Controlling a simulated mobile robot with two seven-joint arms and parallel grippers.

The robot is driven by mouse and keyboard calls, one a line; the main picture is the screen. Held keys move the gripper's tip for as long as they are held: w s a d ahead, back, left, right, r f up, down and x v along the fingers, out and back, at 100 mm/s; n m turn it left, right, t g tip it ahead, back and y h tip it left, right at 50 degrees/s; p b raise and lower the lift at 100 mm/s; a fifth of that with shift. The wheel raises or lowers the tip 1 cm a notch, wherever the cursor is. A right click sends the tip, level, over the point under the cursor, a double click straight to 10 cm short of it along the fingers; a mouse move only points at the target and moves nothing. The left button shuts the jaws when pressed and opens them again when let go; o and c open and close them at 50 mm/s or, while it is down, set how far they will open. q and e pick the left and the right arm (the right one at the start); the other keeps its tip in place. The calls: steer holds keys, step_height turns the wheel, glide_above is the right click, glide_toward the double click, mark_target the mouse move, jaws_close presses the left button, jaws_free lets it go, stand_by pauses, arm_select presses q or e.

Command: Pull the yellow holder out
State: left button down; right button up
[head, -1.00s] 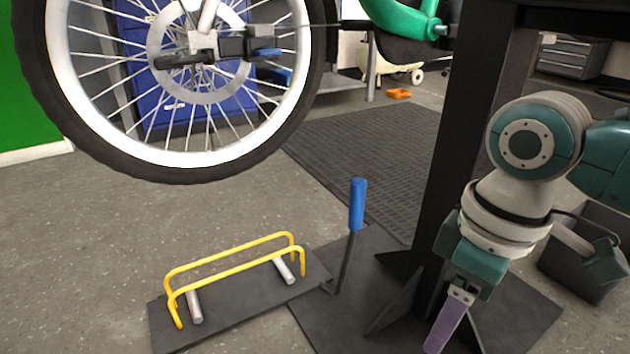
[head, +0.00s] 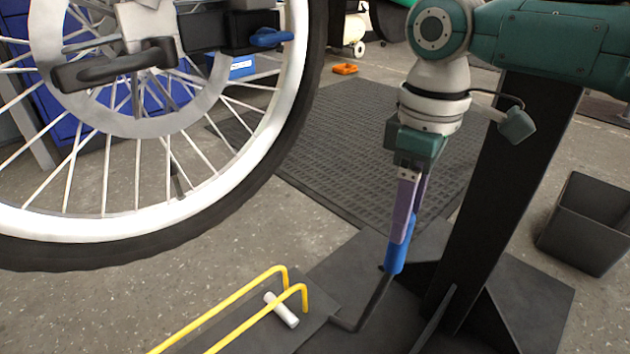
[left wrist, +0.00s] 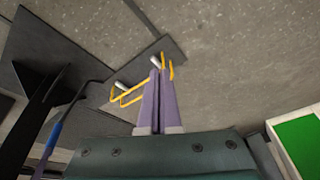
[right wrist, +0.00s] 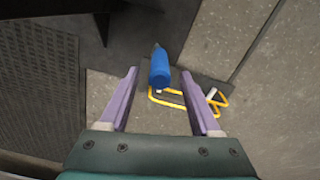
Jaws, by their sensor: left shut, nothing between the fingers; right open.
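The yellow holder (head: 226,312) is a pair of bent yellow rails on a dark base plate near the floor, at the bottom of the head view and partly cut off there. A blue-handled lever (head: 396,256) rises from the base to its right. My right gripper (head: 402,238) is at the top of the blue handle. In the right wrist view its open fingers (right wrist: 164,98) stand either side of the blue handle (right wrist: 160,68), with gaps on both sides. My left gripper (left wrist: 160,76) shows only in the left wrist view, shut and empty, with the yellow holder (left wrist: 130,96) beyond its tips.
A bicycle wheel (head: 140,235) hangs above the floor at the left. A black post (head: 510,180) stands behind my right arm. A dark bin (head: 592,225) stands at the right, and a ribbed mat (head: 350,140) lies behind.

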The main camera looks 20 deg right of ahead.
mark_target(397, 252)
step_height(397, 252, down, 8)
steer(key=b, duration=0.6)
steer(key=shift+f, duration=0.25)
steer(key=shift+w, duration=0.1)
steer(key=shift+c, duration=1.2)
jaws_close()
